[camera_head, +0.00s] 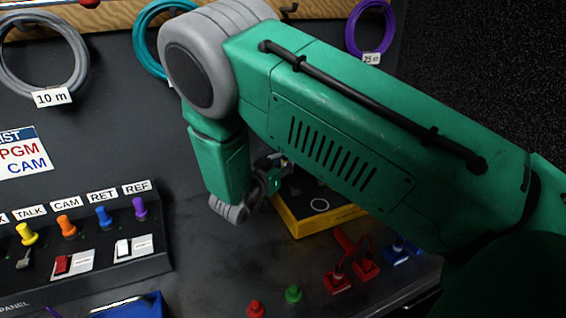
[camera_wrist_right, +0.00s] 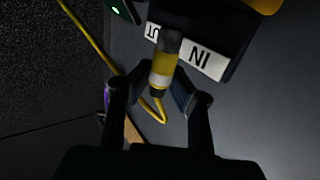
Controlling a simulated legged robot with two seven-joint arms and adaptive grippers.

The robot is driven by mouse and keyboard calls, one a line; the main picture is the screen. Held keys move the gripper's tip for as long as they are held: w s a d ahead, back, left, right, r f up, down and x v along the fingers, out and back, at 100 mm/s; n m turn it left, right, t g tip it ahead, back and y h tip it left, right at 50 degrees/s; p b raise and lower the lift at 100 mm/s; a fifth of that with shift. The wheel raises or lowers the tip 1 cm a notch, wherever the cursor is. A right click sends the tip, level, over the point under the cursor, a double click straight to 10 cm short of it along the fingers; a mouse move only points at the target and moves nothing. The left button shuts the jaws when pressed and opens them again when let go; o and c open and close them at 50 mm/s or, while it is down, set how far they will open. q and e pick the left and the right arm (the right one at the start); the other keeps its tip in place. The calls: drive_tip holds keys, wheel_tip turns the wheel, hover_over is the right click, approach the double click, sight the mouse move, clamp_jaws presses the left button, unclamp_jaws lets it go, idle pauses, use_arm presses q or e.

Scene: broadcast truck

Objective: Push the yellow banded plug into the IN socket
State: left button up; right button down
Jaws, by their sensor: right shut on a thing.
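My right gripper (camera_head: 262,190) is beside the yellow-edged black box (camera_head: 300,226); my arm hides part of the box and the plug from the head view. In the right wrist view, my right gripper (camera_wrist_right: 162,88) is shut on the yellow banded plug (camera_wrist_right: 163,66). The plug's dark grey end points up in the picture, at the edge of a dark box, between the OUT label (camera_wrist_right: 152,34) and the IN label (camera_wrist_right: 203,60). A yellow cable (camera_wrist_right: 92,47) loops from its rear. The IN socket is not visible, so I cannot tell whether the plug touches it. My left gripper is not in view.
In the head view, a panel (camera_head: 90,262) with coloured knobs and switches stands at left. Red connectors (camera_head: 340,282), a green knob (camera_head: 293,293) and a red knob (camera_head: 255,309) are at the front. Coiled cables hang behind. A green light (camera_wrist_right: 115,10) shows in the wrist view.

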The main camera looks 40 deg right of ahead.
drive_tip(key=shift+d, duration=0.1)
drive_tip(key=shift+f, duration=0.2)
idle(0.4)
drive_tip(key=shift+f, duration=0.35)
drive_tip(key=shift+f+b, duration=0.6)
drive_tip(key=shift+b, duration=0.1)
drive_tip(key=shift+f, duration=0.15)
drive_tip(key=c, duration=1.4)
unclamp_jaws()
drive_tip(key=shift+c, duration=0.2)
